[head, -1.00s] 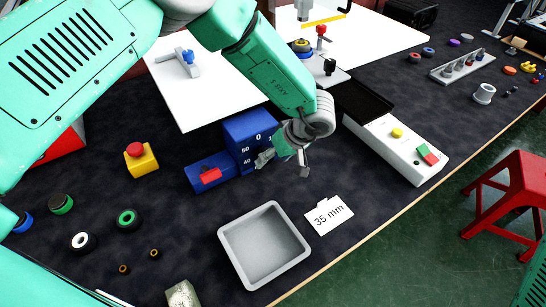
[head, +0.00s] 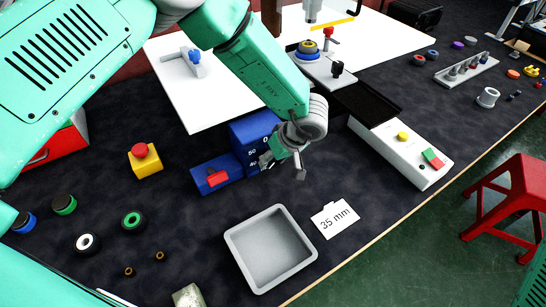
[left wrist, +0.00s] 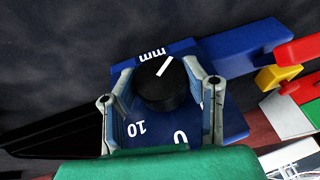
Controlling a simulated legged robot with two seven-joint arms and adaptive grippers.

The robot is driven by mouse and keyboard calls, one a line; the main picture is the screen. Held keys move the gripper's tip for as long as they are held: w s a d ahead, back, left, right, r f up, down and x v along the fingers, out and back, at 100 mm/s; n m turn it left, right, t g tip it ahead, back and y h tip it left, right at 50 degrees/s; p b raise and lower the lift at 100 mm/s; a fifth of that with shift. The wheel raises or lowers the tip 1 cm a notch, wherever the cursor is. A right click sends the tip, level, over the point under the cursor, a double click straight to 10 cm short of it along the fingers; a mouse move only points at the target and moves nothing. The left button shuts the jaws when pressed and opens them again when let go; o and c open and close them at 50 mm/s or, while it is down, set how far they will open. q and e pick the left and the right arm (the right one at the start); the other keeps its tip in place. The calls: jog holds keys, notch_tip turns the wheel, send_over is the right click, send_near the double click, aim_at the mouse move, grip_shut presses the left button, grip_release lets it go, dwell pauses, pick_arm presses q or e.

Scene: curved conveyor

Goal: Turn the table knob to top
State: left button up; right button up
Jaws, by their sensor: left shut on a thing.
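The blue box (head: 250,127) with white numbers stands on the dark table. Its black knob (left wrist: 163,92) shows in the left wrist view, with a white line pointing up and slightly right, beside the "mm" print. My left gripper (head: 284,163) is at the right side of the box and hides the knob in the head view. In the left wrist view its two fingers (left wrist: 158,78) stand on either side of the knob, shut on it. The "0" and "10" marks show below the knob there. My right gripper is not in view.
A lower blue block with a red part (head: 217,177) adjoins the box on the left. A grey tray (head: 235,250) and a "35 mm" card (head: 335,218) lie in front. A white button panel (head: 395,155) is to the right, a yellow-based red button (head: 145,160) to the left.

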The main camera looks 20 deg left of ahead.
pick_arm(q)
jog(key=shift+r+t+h+p, duration=0.3)
jog(key=shift+t+h+p, duration=0.1)
jog(key=shift+t, duration=0.1)
jog(key=shift+d+f+t+h, duration=0.15)
jog(key=shift+t+h, duration=0.25)
jog(key=shift+t, duration=0.2)
jog(key=shift+f+n+t+h+b, duration=0.15)
jog(key=shift+n+t+h+b, duration=0.25)
jog(key=shift+t+h+b, duration=0.4)
jog(key=shift+s+t+b, duration=0.1)
jog(key=shift+t+b, duration=0.3)
jog(key=shift+b, duration=0.65)
jog(key=o, duration=1.2)
jog(key=shift+s+r, duration=0.15)
jog(key=shift+r, duration=0.05)
